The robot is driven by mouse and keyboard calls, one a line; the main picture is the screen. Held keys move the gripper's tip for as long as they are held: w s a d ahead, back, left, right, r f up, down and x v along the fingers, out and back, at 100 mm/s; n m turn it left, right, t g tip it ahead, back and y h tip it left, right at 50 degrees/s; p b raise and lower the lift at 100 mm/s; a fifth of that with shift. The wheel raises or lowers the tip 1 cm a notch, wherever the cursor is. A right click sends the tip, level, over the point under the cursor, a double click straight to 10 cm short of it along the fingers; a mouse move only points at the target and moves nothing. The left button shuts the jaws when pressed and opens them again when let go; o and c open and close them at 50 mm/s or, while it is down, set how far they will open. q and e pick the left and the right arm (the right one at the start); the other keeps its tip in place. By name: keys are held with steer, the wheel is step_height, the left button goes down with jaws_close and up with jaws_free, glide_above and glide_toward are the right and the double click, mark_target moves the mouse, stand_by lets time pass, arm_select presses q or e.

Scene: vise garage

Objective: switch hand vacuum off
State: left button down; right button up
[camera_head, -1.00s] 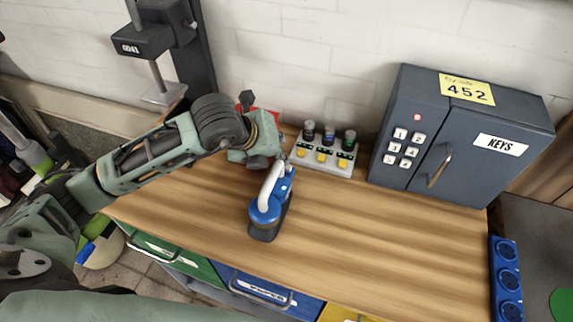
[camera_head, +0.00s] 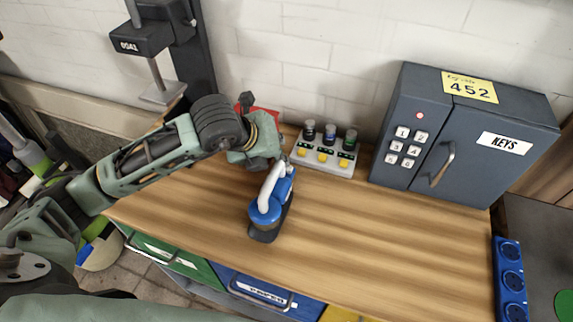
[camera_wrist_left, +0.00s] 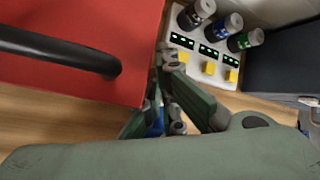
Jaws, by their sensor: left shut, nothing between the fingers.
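The hand vacuum (camera_head: 265,211) stands on the wooden workbench, blue with a white handle and a dark base. My left gripper (camera_head: 279,163) is at its upper end, by the top of the handle; whether they touch is unclear. In the left wrist view, the left gripper (camera_wrist_left: 171,92) is shut with nothing between its fingers. A small blue piece of the vacuum (camera_wrist_left: 156,126) shows behind the fingers there; the rest is hidden. The vacuum's switch cannot be made out. My right gripper is not in view.
A charger-like station (camera_head: 322,157) with bottles and yellow buttons stands behind the vacuum. A red box (camera_wrist_left: 75,45) is close beside the left gripper. A grey key cabinet (camera_head: 409,119) stands at right. The workbench (camera_head: 390,245) is clear in front of it.

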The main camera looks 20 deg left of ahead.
arm_select(q)
steer(key=shift+s+d+f, duration=0.1)
steer(key=shift+s, duration=0.05)
steer(key=shift+r+p, duration=0.5)
steer(key=shift+r, duration=0.55)
steer(key=shift+r, duration=0.1)
step_height(320, 180, up, 6)
steer(key=p, duration=0.3)
